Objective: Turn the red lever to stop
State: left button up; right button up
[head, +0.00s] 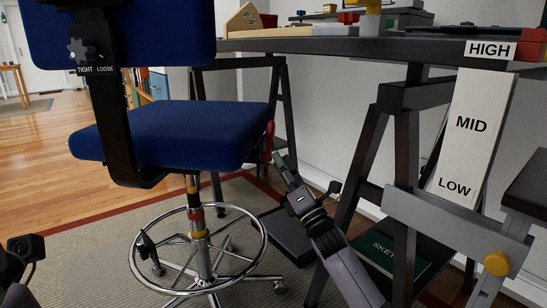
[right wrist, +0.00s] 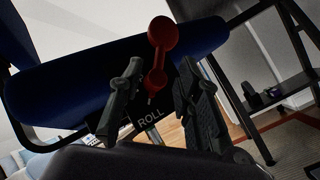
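The red lever (right wrist: 160,55) is on a dark plate at the side of the blue seat (right wrist: 95,75). No word STOP is readable. In the head view the lever (head: 268,142) is a thin red strip at the seat's right edge, partly hidden. My right gripper (head: 281,160) is just right of it. In the wrist view its fingers (right wrist: 158,95) are apart, with the lever showing between them; contact cannot be told.
The chair has a chrome foot ring (head: 137,262) and a knob (head: 78,50) marked TIGHT LOOSE. A desk on trestles stands at right, with a HIGH, MID, LOW board (head: 470,125). A dark box (head: 287,235) lies under the desk. Open floor (head: 40,130) is at left.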

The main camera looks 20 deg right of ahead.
aim_at(269, 140)
jog(key=shift+b+x, duration=0.75)
jog(key=shift+x, duration=1.8)
jog(key=shift+s, duration=0.1)
grip_shut()
